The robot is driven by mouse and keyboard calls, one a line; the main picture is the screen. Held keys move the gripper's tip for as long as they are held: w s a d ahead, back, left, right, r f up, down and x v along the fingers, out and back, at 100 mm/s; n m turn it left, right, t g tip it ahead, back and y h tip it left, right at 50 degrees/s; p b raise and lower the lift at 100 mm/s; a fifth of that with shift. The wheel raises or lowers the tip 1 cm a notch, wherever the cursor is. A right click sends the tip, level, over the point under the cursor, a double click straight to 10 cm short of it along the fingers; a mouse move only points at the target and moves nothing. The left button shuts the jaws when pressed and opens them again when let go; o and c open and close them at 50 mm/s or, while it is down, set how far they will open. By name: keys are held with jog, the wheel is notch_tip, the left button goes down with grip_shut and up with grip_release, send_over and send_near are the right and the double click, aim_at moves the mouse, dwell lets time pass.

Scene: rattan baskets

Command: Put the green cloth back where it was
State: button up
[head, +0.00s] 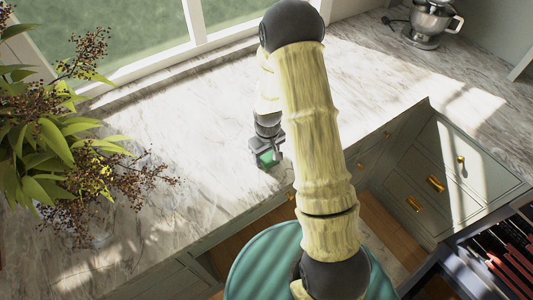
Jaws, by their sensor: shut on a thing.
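The green cloth (267,158) shows as a small green patch between the jaws of my gripper (268,160), at the middle of the head view. My gripper is shut on it, low over the marble counter (205,160) near its front edge. Most of the cloth is hidden by the gripper. I cannot tell whether the cloth touches the counter. No rattan basket is in view.
A leafy plant with dark berries (50,150) stands on the counter at the left. A stand mixer (431,22) is at the back right. Drawers with brass handles (436,184) line the right.

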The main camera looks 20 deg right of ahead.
aim_at(267, 155)
jog(key=shift+f, duration=0.1)
jog(key=shift+f, duration=0.1)
jog(key=o, duration=0.9)
jog(key=shift+o, duration=0.2)
notch_tip(267, 155, up, 12)
jog(key=b, duration=0.2)
jog(key=shift+s+r+b, duration=0.2)
jog(key=shift+b, duration=0.2)
jog(key=shift+s+r, duration=0.1)
